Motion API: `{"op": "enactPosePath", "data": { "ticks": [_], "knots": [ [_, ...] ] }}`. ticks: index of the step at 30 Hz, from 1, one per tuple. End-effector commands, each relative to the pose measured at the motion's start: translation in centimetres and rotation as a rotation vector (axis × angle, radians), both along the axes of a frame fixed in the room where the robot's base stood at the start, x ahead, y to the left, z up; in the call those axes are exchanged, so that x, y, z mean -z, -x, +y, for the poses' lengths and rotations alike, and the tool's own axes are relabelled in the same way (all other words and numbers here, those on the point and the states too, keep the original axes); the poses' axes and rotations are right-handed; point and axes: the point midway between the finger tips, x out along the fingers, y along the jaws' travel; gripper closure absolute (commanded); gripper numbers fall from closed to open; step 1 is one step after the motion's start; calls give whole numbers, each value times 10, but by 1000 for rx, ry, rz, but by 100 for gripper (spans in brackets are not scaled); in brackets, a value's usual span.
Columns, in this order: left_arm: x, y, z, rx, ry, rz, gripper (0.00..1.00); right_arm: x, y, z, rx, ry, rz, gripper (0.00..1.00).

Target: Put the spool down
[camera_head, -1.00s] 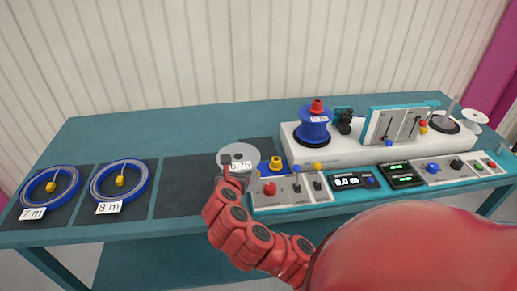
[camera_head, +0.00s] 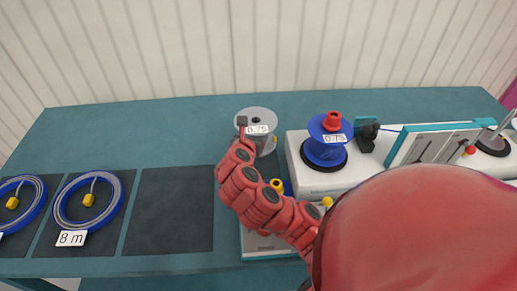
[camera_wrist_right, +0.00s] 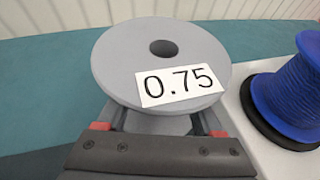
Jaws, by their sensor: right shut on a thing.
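A grey spool (camera_head: 266,116) with a white "0.75" label is upright at the back middle of the table (camera_head: 150,135), just left of the white machine base. My right gripper (camera_head: 243,126) is at its near left side, and my red arm reaches in from the lower right. In the right wrist view the grey spool (camera_wrist_right: 120,62) fills the middle. The two red-tipped fingers of my right gripper (camera_wrist_right: 161,130) are shut around it below the upper flange. I cannot tell whether its bottom touches the table. My left gripper is not in view.
A blue spool (camera_head: 324,152) stands on the white machine base (camera_head: 310,182) at the right. Blue cable coils (camera_head: 86,200) lie on dark mats at the left. One dark mat (camera_head: 170,212) is empty. The table's back left is clear.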

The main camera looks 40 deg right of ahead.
Motion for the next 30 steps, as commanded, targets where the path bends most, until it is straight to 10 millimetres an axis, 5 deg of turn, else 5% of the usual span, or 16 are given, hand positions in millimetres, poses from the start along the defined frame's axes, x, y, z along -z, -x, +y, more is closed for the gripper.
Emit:
{"op": "enactPosePath", "data": {
  "ticks": [3, 15, 29, 30],
  "knots": [
    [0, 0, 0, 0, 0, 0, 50, 27, 1, 1, -3, -1, 9, 100],
    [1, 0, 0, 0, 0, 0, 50, 80, 1, 1, -3, 0, 5, 100],
    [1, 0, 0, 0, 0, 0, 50, 90, 0, 1, -2, 2, 3, 100],
    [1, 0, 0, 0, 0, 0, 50, 90, 0, 1, -3, 1, 2, 26]
  ]
}}
